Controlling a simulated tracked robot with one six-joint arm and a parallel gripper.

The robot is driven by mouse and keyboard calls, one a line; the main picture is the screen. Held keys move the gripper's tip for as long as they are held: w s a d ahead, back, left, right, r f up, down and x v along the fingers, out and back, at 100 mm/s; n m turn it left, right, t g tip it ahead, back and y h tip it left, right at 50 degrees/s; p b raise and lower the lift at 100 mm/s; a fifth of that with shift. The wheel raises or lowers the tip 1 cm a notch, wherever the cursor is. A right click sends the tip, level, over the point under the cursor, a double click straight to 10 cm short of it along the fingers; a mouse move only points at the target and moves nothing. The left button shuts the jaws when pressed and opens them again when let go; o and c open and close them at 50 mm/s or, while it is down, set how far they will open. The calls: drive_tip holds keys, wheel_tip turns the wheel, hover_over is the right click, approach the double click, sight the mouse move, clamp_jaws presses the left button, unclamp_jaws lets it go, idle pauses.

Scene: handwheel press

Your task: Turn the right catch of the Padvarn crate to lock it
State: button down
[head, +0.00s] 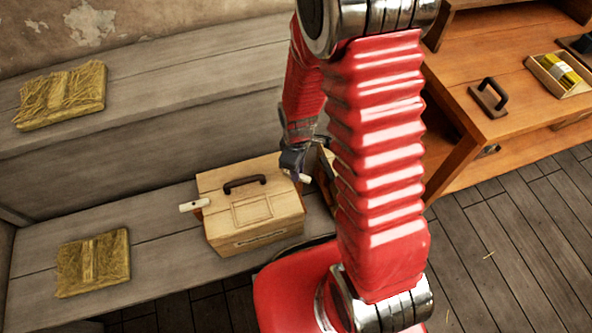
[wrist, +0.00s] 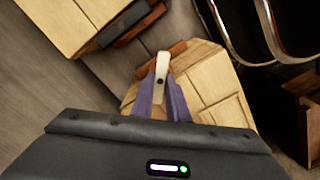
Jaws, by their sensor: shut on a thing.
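The Padvarn crate (head: 232,229) is a pale wooden box with a dark handle on its lid, standing on the grey bench. Its left catch (head: 193,205) is white and sticks out sideways. The right catch (wrist: 163,66) is a white lever with a dark pin beside a reddish-brown block. My gripper (head: 297,172) is at the crate's right side. In the wrist view its purple fingers (wrist: 164,94) are shut on the right catch, with its end showing beyond them. The crate's panelled wood (wrist: 210,88) lies around and behind the fingers. The fingers partly hide the catch.
Straw-coloured bundles lie on the upper bench (head: 62,95) and lower bench (head: 92,262). My red arm hides the middle.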

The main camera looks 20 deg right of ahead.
drive_tip(key=n, duration=0.4)
drive_tip(key=shift+n, duration=2.3)
drive_tip(key=c, duration=1.7)
unclamp_jaws()
drive_tip(key=shift+r, duration=0.1)
wheel_tip(320, 180, up, 14)
drive_tip(key=shift+f, duration=0.25)
